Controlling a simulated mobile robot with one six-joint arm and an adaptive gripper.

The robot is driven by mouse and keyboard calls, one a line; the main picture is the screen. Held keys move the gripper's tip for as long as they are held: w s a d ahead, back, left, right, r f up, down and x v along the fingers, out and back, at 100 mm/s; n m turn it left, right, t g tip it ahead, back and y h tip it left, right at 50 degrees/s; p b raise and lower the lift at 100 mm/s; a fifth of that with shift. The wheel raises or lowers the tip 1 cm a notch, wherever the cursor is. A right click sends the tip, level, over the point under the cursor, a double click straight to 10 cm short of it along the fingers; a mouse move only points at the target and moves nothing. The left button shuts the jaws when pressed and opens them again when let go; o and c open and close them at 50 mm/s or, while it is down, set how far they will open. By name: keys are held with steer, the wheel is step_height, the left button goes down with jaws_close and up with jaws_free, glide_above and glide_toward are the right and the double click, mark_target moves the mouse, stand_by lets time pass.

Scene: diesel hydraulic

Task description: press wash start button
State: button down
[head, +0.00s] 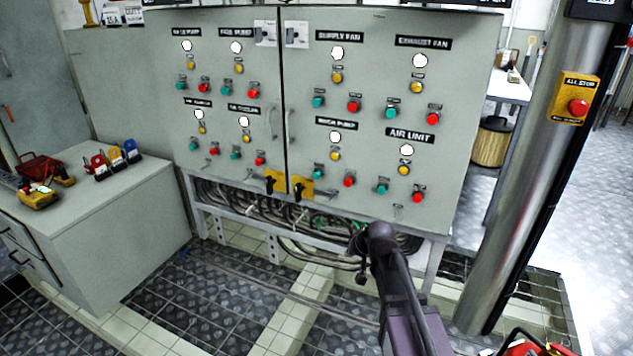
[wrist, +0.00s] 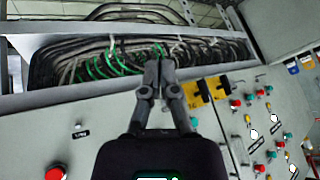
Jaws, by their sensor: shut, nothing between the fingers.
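The grey control cabinet (head: 300,110) has labelled groups of lamps and buttons. The label that seems to read wash pump (head: 335,122) is on the right door, lower row, blurred. Under it are a white lamp (head: 336,137), a yellow lamp (head: 335,155), a green button (head: 318,174) that looks like the wash start button, and a red button (head: 349,180). My gripper (wrist: 160,60) is shut and empty, in front of the cabinet's lower edge and cable opening. It is below the green button and apart from it. In the wrist view my gripper body hides part of the panel.
Yellow lock plates with black handles (head: 299,188) stick out at the door bottoms. Cables (head: 260,208) fill the open frame beneath. A steel post with a red stop button (head: 578,107) stands at the right. A grey bench (head: 105,215) stands left. The floor before the cabinet is largely clear.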

mark_target(315, 178)
steer(key=w+a+r+m+t+y+b, duration=0.1)
steer(key=w+a+r+t, duration=0.3)
steer(key=w+a, duration=0.4)
steer(key=w+a+r+m+t+y+b, duration=0.2)
steer(key=w+a+r+t, duration=0.2)
steer(key=w+a, duration=0.4)
steer(key=shift+w+t+b, duration=0.35)
steer(key=shift+w+t, duration=0.15)
steer(key=shift+w, duration=0.55)
steer(key=shift+w+r, duration=0.1)
steer(key=shift+w, duration=0.05)
steer(key=w+d, duration=0.2)
steer(key=w, duration=0.6)
steer(key=shift+d, duration=0.4)
steer(key=shift+w+d, duration=0.35)
steer(key=shift+w, duration=0.55)
stand_by(1.0)
steer(key=shift+s, duration=0.15)
steer(key=shift+s+a, duration=0.35)
steer(key=shift+s, duration=0.45)
